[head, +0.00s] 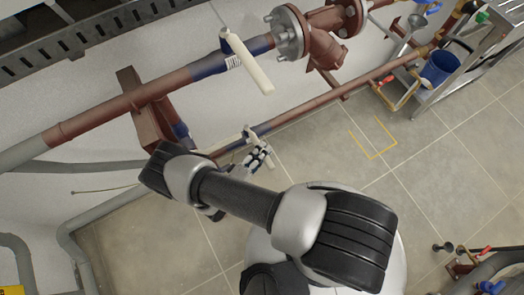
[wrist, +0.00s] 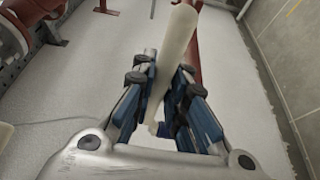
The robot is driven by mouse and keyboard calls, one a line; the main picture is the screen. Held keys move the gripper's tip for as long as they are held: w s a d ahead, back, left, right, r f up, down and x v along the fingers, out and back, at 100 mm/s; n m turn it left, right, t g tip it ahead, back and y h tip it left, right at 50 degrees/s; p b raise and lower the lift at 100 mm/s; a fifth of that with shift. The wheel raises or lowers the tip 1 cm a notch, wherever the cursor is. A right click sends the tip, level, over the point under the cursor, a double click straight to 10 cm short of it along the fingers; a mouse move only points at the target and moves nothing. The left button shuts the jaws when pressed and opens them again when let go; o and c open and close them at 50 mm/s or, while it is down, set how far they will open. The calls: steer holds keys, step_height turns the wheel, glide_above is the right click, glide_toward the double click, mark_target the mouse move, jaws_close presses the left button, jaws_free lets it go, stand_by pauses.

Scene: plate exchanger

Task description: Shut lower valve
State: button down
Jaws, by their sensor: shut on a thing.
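The lower valve shows in the head view as a cream lever (head: 250,135) on the lower thin pipe (head: 310,112), beside a blue-painted stretch. My gripper (head: 259,157) is at this lever, and its fingers partly cover it. In the wrist view my gripper (wrist: 165,70) has its blue-and-black fingers closed on both sides of the cream lever (wrist: 177,40), which runs lengthwise between them. The valve body is mostly hidden.
A second cream lever (head: 247,63) hangs on the thick upper pipe (head: 120,102), above my gripper. A flanged red fitting (head: 320,40) is to its right. A blue bucket (head: 440,68) stands in a metal rack at the right. The tiled floor (head: 420,180) is mostly clear.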

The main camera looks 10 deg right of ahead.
steer(key=shift+w+a, duration=0.1)
steer(key=c, duration=1.6)
jaws_free()
steer(key=v, duration=1.2)
